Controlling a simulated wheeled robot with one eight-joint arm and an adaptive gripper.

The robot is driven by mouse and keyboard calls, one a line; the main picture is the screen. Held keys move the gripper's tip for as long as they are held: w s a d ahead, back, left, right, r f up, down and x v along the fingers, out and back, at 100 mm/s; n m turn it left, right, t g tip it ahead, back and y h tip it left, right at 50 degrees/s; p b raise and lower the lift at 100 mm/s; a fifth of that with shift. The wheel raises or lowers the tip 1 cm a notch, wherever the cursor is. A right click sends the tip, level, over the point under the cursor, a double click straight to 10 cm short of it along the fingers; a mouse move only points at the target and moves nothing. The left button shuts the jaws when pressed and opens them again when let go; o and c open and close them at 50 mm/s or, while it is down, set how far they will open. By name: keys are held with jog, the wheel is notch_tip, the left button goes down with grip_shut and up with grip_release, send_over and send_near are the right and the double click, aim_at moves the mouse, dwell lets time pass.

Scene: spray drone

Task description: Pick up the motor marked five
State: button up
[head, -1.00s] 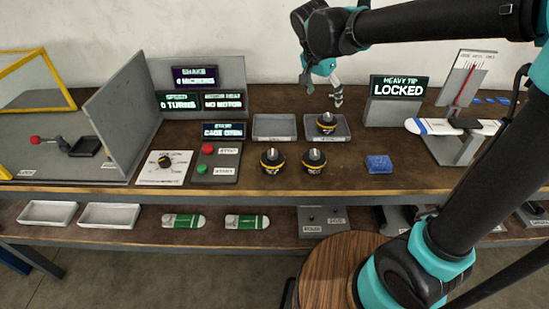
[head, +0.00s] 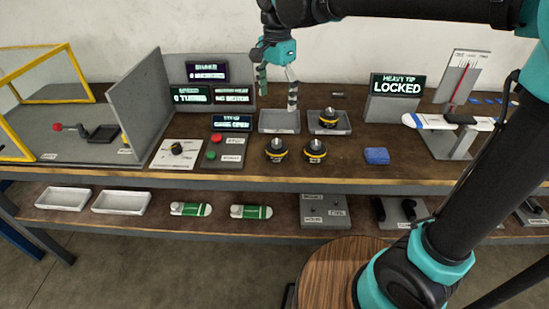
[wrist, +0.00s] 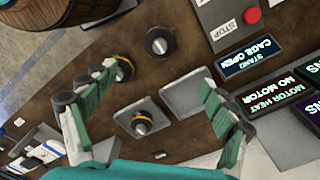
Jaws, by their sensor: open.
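Three black motors with yellow bands are on the bench; I cannot read their numbers. The left front motor (head: 275,150) and right front motor (head: 314,151) stand on bare wood. The third motor (head: 328,118) sits in the right grey tray (head: 346,129). My gripper (head: 277,92) is open and empty, above the empty left tray (head: 279,127). In the wrist view my gripper's (wrist: 157,82) fingers are spread wide above the motors. The left front motor (wrist: 160,41) is clear there, the right front one (wrist: 125,68) is partly behind a finger, and the tray motor (wrist: 141,124) lies between the fingers.
A panel with red and green buttons (head: 221,150) and a dial card (head: 177,152) are left of the motors. A blue block (head: 376,156) lies to the right. Screens, a LOCKED sign (head: 396,86) and a grey partition (head: 135,110) stand around. Bare wood surrounds the blue block.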

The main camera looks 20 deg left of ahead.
aim_at(277, 141)
notch_tip(277, 141, down, 17)
jog(key=shift+f, duration=0.1)
dwell(0.6)
jog(key=c, duration=1.8)
jog(key=shift+o, duration=0.2)
